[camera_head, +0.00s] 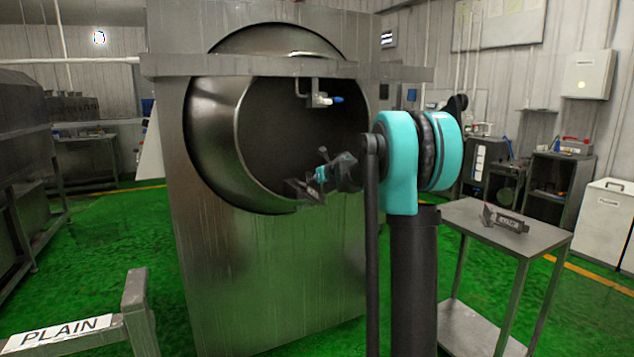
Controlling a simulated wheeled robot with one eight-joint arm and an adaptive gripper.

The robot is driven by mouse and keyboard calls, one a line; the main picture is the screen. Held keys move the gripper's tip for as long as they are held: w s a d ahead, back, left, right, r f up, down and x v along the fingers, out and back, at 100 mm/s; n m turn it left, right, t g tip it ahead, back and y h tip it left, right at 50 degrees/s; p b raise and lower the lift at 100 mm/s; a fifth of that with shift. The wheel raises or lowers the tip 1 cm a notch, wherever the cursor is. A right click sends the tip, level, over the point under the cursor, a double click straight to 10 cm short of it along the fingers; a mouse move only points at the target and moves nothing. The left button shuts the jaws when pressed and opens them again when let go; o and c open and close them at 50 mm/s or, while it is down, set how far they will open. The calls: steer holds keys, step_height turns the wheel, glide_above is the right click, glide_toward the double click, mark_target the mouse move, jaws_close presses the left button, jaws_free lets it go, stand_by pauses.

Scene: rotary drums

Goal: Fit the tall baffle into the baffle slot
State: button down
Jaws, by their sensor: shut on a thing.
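The steel rotary drum (215,115) is open toward me, and its inside is dark. My gripper (322,175) is at the lower right of the drum's mouth, shut on a small dark metal piece (303,191), likely the tall baffle. The piece overlaps the lower rim in the picture; I cannot tell whether it touches it. Its label is too small to read, and the gripper partly covers it. I cannot make out the baffle slot.
A nozzle with a blue tip (337,99) hangs in the mouth's upper part. A steel side table (470,214) at right carries another labelled dark piece (506,221). A bar marked PLAIN (65,333) stands at front left. Green floor is clear left of the drum housing.

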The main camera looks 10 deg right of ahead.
steer(key=shift+w+a, duration=0.2)
steer(key=shift+w, duration=0.35)
steer(key=shift+w+a, duration=0.2)
steer(key=shift+w, duration=0.35)
steer(key=shift+w+a, duration=0.7)
steer(key=shift+w, duration=1.4)
steer(key=shift+w+a, duration=0.65)
steer(key=shift+w, duration=1.5)
steer(key=shift+w+a, duration=0.7)
steer(key=shift+w, duration=1.4)
stand_by(0.6)
